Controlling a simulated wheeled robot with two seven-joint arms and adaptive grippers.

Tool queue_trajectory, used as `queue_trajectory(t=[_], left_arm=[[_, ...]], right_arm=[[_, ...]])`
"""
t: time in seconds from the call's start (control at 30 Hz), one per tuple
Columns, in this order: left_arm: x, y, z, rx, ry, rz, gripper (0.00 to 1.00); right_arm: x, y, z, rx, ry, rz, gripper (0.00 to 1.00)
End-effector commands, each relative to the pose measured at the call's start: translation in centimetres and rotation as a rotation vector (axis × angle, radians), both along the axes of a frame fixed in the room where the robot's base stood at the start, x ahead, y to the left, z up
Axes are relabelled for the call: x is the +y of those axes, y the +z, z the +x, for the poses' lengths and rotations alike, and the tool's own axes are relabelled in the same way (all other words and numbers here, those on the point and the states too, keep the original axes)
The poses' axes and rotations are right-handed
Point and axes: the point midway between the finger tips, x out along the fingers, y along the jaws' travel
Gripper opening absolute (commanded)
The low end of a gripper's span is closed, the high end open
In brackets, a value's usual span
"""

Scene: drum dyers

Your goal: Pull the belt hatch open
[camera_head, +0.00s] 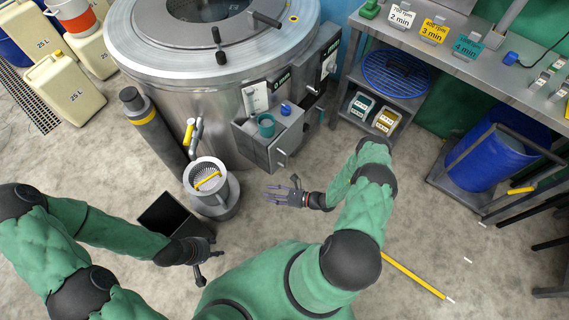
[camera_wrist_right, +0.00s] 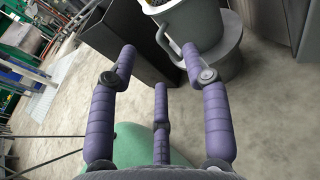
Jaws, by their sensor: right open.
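The steel drum machine (camera_head: 205,60) stands at the upper middle of the head view. A grey box (camera_head: 262,148) with a small handle (camera_head: 282,158) projects from its lower front; its front looks closed, but I cannot tell surely whether this is the belt hatch. My right gripper (camera_head: 278,190) is below this box, apart from it, with its purple fingers spread and empty. In the right wrist view the open fingers (camera_wrist_right: 160,64) point towards a grey bucket. My left gripper (camera_head: 209,256) is low and left, near a dark bin; its fingers are small and unclear.
A dark open bin (camera_head: 165,215) and a dark cylinder (camera_head: 150,125) are further left. A shelf table (camera_head: 440,45) and blue drum (camera_head: 495,155) stand right.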

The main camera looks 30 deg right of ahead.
Motion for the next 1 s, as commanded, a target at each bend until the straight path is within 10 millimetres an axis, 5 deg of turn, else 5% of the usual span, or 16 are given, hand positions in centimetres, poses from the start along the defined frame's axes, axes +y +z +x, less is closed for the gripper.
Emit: queue_trajectory(t=[0.1, 0.2, 0.33, 0.57, 1.0], left_arm=[[0.0, -0.8, 0.0, 0.000, 0.001, 0.000, 0.40], [0.0, -1.1, 0.0, 0.000, 0.001, 0.000, 0.40], [0.0, -1.2, 0.0, 0.000, 0.001, 0.000, 0.40], [0.0, -1.8, 0.0, 0.000, 0.000, 0.000, 0.40], [0.0, -3.9, 0.0, 0.000, 0.000, 0.000, 0.40]], right_arm=[[-6.8, -2.1, 1.6, -0.077, -0.303, 0.047, 0.49], [-11.2, -2.8, 1.9, -0.137, -0.477, 0.054, 0.49], [-14.3, -3.1, 1.6, -0.183, -0.595, 0.050, 0.49], [-14.6, -3.1, 3.5, -0.196, -0.618, 0.050, 0.49], [-13.1, -3.2, 10.5, -0.195, -0.615, 0.049, 0.49]])
